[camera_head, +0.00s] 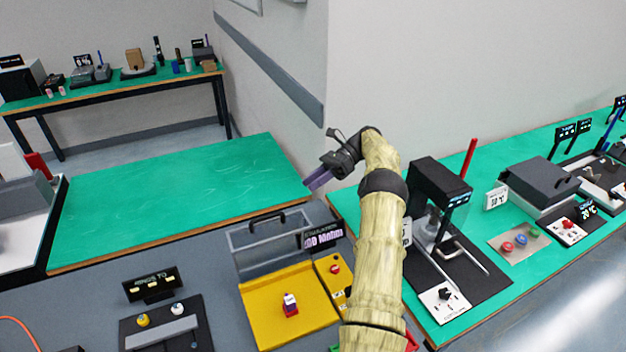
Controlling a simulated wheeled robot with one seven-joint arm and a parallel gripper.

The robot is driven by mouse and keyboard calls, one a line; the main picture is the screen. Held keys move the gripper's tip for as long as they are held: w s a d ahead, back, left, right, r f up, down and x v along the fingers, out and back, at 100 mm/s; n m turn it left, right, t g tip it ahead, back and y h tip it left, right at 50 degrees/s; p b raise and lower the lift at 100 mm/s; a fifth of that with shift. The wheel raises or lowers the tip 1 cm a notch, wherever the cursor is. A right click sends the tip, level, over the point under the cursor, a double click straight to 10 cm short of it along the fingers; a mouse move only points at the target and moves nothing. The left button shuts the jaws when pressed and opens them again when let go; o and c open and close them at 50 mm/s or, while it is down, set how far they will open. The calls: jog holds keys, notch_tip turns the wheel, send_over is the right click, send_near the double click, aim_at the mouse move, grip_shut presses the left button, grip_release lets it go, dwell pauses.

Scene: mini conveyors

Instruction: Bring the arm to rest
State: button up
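My arm rises from the bottom of the head view, a light wood-textured arm with dark joint bands. It bends at the top toward the left. My gripper (318,181) has purple fingers and hangs in the air over the gap between the left green table and the right green bench. It touches nothing that I can see. The fingers overlap from this angle, so I cannot tell whether they are open or shut. No held object shows at the fingertips.
A black machine (438,190) stands close right of my arm. The left green table (170,200) is bare. A wall corner is behind.

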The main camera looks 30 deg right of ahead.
jog(key=a+n+h, duration=0.2)
jog(key=a, duration=0.4)
jog(key=a+n+g+h, duration=0.1)
jog(key=a+n+h, duration=0.1)
jog(key=a, duration=0.4)
jog(key=a+n+h, duration=0.3)
jog(key=a, duration=0.3)
jog(key=shift+s+r, duration=0.1)
jog(key=shift+s, duration=0.05)
jog(key=s+a+n+t+h, duration=0.1)
jog(key=s+a+n+h, duration=0.2)
jog(key=s+n, duration=0.4)
jog(key=s+a+n+t+h, duration=0.2)
jog(key=s+a+n+h, duration=0.2)
jog(key=s, duration=1.1)
jog(key=a+n, duration=0.2)
jog(key=n, duration=0.2)
jog(key=shift+n+t, duration=0.3)
jog(key=shift+s+a, duration=0.1)
